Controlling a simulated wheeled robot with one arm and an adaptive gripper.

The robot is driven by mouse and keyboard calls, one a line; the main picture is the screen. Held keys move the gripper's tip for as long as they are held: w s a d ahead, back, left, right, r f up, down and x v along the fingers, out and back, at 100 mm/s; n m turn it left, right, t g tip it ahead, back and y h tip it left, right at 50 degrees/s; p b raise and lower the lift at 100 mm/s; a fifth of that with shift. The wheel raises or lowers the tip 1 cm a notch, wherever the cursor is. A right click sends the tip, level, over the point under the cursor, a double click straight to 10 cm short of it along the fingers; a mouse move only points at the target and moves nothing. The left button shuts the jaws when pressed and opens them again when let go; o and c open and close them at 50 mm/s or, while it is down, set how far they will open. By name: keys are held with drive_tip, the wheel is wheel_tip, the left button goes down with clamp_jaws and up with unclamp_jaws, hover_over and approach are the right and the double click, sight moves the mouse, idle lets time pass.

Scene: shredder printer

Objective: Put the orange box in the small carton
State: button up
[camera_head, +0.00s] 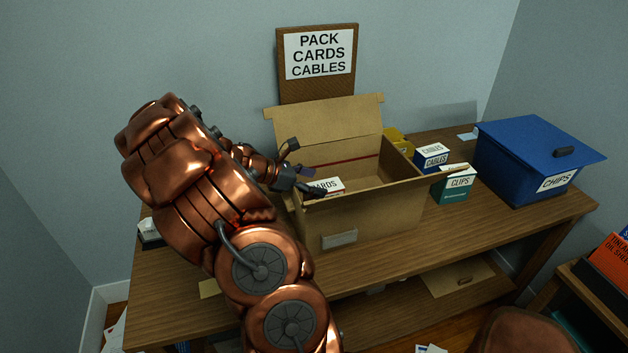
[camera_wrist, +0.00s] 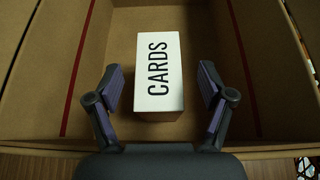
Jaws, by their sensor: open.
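The open cardboard carton (camera_head: 375,210) stands on the wooden table with its back flap raised; its inner wall also shows in the wrist view (camera_wrist: 95,40). A box labelled CARDS (camera_head: 327,185) is inside the carton at the left. Its top is white and a sliver of reddish-orange side shows in the head view. In the wrist view the CARDS box (camera_wrist: 158,75) lies between my fingers, with a gap on each side. My gripper (camera_head: 303,170) is open over the carton's left part; it also shows in the wrist view (camera_wrist: 162,88). I cannot tell whether the box rests on the carton's floor.
A blue and white CABLES box (camera_head: 431,156) and a teal CLIPS box (camera_head: 453,184) stand right of the carton. A yellow item (camera_head: 394,136) is behind it. A blue lidded CHIPS bin (camera_head: 530,160) fills the table's right end. A sign (camera_head: 318,58) stands at the wall.

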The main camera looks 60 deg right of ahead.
drive_tip(key=shift+r, duration=0.25)
drive_tip(key=v, duration=1.2)
drive_tip(key=shift+r+b, duration=0.35)
drive_tip(key=shift+r, duration=0.15)
drive_tip(key=s+a+f+m+t+y, duration=0.1)
drive_tip(key=s+a+m+t+y, duration=0.1)
drive_tip(key=a, duration=1.1)
drive_tip(key=s+a+m+t+y, duration=0.2)
drive_tip(key=s+a, duration=0.5)
drive_tip(key=a, duration=0.6)
drive_tip(key=s+a+f+m+t+y, duration=0.1)
drive_tip(key=s+a+m+t+y, duration=0.2)
drive_tip(key=a, duration=1.1)
drive_tip(key=shift+s+f+m+y, duration=0.35)
drive_tip(key=shift+s+m+y, duration=0.35)
drive_tip(key=shift+m, duration=0.2)
wheel_tip(320, 180, up, 8)
drive_tip(key=p, duration=0.8)
drive_tip(key=shift+r, duration=0.2)
